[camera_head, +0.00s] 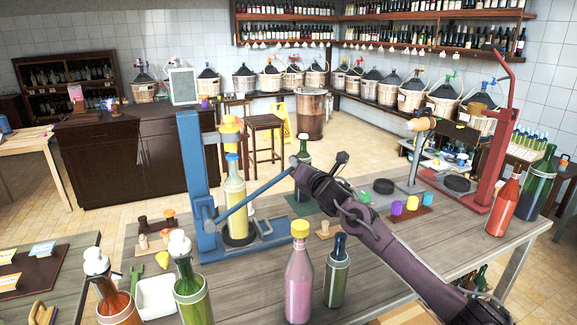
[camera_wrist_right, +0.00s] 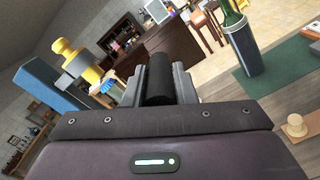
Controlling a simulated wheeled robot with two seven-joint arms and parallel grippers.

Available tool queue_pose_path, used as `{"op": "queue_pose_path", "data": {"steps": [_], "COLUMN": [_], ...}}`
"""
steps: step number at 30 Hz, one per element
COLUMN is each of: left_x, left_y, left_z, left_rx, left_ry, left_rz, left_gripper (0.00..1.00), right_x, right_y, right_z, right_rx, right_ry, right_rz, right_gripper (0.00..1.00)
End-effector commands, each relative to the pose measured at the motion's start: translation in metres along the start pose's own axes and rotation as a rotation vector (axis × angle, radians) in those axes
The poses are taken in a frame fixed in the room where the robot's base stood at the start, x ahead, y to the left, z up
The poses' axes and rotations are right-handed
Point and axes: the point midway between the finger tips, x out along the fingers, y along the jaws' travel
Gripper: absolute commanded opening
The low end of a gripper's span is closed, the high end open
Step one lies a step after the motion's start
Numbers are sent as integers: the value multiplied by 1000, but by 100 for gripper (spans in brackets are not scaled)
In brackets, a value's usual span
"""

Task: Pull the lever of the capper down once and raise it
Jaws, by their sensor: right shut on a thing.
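The blue capper (camera_head: 190,170) stands on the wooden table with a yellow head. A bottle of pale yellow liquid (camera_head: 235,195) with a blue top stands upright under the head. The capper's blue lever (camera_head: 255,194) slants up to the right from the low pivot on the stand. My right gripper (camera_head: 297,168) is at the lever's far end. In the right wrist view the black lever grip (camera_wrist_right: 159,80) lies between its two fingers, which are shut on it. The blue column (camera_wrist_right: 55,88) and yellow head (camera_wrist_right: 80,65) show at left there. My left gripper is not in view.
A green bottle (camera_head: 302,165) stands close behind my right gripper. A pink bottle (camera_head: 299,275) and a dark green bottle (camera_head: 337,272) stand in front of my right arm. A red press (camera_head: 500,130) stands at right. Corks, coloured caps and a white tray (camera_head: 158,296) lie about.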

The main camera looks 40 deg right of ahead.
Motion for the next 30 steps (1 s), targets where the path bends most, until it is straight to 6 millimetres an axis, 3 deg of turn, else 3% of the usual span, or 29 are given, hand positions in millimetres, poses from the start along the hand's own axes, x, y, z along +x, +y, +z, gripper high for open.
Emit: {"op": "queue_pose_path", "data": {"steps": [1, 9, 27, 28, 30], "left_x": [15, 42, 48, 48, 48], "left_y": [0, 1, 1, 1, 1], "left_z": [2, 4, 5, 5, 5], "left_rx": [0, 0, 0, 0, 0], "left_ry": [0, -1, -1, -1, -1], "left_rz": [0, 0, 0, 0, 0], "left_gripper": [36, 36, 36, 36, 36], "right_x": [0, 0, 0, 0, 0], "right_y": [-15, -45, -53, -53, -53], "right_z": [-13, -32, -40, -41, -41], "right_rx": [23, 79, 77, 77, 78], "right_ry": [5, 7, 13, 13, 13], "right_rz": [-6, -6, -8, -8, -8], "right_gripper": [0, 0, 0, 27, 37]}}
